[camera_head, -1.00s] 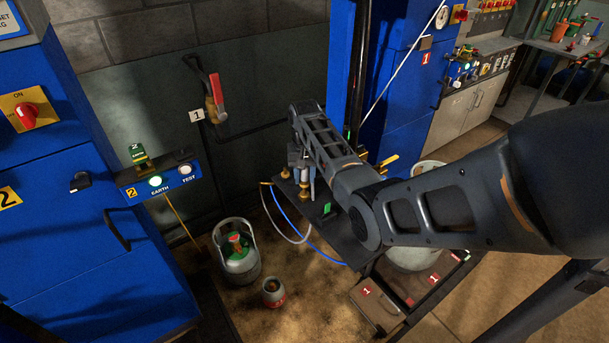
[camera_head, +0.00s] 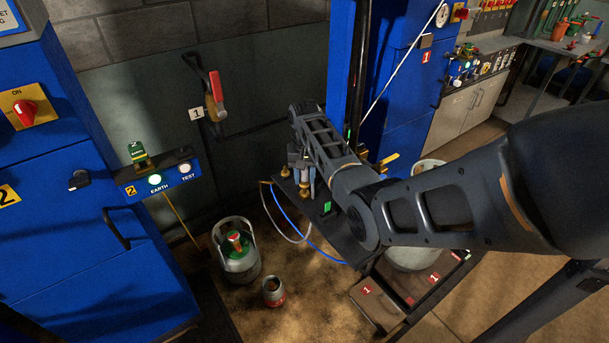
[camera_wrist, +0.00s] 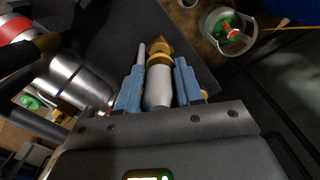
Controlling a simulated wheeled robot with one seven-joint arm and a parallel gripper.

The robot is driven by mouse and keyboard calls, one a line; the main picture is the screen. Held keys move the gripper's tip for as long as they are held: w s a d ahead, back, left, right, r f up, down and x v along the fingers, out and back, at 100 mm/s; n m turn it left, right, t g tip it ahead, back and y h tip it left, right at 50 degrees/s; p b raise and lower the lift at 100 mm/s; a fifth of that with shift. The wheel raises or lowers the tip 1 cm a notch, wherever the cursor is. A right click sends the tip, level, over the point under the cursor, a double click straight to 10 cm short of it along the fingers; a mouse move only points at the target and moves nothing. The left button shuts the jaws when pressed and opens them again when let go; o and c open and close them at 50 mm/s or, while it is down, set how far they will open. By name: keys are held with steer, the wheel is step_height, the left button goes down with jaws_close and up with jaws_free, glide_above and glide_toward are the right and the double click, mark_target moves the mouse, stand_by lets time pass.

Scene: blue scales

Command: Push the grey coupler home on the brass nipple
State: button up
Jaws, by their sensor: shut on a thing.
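The grey coupler (camera_wrist: 158,88) shows in the wrist view between the two blue fingers of my gripper (camera_wrist: 158,84). The fingers are shut on its sides. The brass nipple (camera_wrist: 157,50) is directly beyond the coupler's far end, in line with it. I cannot tell how deep the coupler sits on it. In the head view my gripper (camera_head: 301,169) is over the left end of a dark bench, and the arm hides most of the coupler.
A grey gas cylinder (camera_head: 238,252) and a small can (camera_head: 273,292) stand on the floor to the left. A blue hose (camera_head: 305,236) and a pale one hang from the bench (camera_head: 345,243). A white bucket (camera_head: 412,257) is behind the arm. Blue cabinets flank the space.

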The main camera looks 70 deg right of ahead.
steer(key=shift+f+b, duration=0.45)
steer(key=shift+f, duration=0.35)
steer(key=o, duration=1.2)
steer(key=shift+c, duration=0.2)
steer(key=shift+r, duration=3.9)
steer(key=shift+c, duration=0.3)
